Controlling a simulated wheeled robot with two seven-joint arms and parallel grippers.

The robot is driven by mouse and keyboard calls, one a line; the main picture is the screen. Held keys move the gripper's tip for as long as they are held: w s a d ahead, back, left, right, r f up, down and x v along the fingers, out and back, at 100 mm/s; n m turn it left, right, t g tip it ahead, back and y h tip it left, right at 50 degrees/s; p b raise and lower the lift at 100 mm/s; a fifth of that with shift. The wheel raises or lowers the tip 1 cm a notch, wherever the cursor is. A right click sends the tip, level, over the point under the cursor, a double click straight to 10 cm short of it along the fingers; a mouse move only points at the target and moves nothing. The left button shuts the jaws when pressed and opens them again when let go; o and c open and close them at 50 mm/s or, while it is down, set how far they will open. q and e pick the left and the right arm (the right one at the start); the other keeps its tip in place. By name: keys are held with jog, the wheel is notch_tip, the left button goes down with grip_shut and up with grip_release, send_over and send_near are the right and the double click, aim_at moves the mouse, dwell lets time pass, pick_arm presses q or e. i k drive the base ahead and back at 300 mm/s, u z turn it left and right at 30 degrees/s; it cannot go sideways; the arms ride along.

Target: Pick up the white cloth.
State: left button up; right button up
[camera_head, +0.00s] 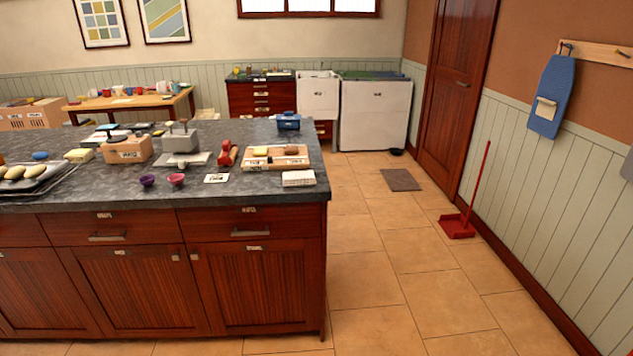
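A small folded white cloth (299,178) lies on the dark countertop of the island (245,192), close to its front right corner. It looks like a neat flat stack, with nothing on top of it. Neither of my grippers shows in the head view, so I cannot see whether they are open or shut.
A wooden board with items (275,163) lies just behind the cloth. Purple (147,181) and pink cups (176,180) and a white card (216,178) stand to its left. Tiled floor (370,280) is free right of the island; a red dustpan (457,226) stands by the wall.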

aim_at(298, 178)
jog(key=z, duration=0.95)
jog(key=i, duration=3)
jog(key=u, duration=2.7)
